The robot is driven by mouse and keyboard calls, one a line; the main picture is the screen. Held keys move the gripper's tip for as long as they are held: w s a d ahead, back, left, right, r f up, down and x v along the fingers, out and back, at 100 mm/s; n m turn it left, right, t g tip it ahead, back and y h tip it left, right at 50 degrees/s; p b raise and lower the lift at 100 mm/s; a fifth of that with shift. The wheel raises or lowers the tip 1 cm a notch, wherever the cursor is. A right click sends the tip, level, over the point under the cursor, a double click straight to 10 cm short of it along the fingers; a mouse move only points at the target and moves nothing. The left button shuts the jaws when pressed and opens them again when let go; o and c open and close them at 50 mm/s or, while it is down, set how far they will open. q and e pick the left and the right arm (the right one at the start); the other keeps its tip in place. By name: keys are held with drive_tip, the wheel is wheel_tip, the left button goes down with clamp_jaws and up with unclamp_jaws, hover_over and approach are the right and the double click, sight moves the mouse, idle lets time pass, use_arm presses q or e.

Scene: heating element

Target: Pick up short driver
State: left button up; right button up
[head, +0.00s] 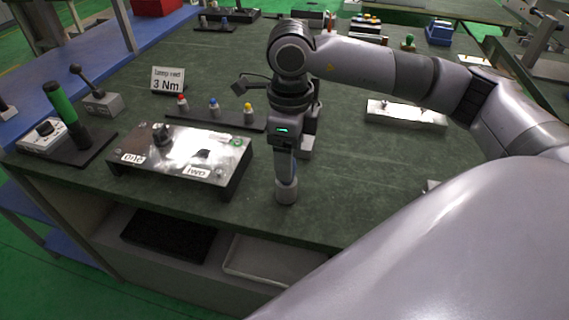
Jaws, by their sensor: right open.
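No tool in the head view is clearly marked as the short driver. A green-and-black handled tool (61,104) stands tilted on a black base at the left of the green table. Small pieces with red (182,103), blue (213,105) and yellow (248,110) tops stand in a row on a black strip. My right gripper (286,192) points down over the front of the table, right of the metal plate. It is open; its fingertips are small in the picture and I see nothing held. My left gripper is out of view.
A metal plate fixture (180,158) with labels stands at the front left. A "3 Nm" sign (168,80) is behind it. A lever on a grey block (100,103) is at the left. The table's front right is mostly clear.

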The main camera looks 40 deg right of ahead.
wheel_tip(320, 180, down, 4)
drive_tip(key=shift+w+f+p, duration=0.1)
drive_tip(key=shift+f+p, duration=0.1)
drive_tip(key=shift+p, duration=0.1)
drive_tip(key=c, duration=1.1)
drive_tip(key=shift+r, duration=0.1)
drive_tip(key=shift+c, duration=0.2)
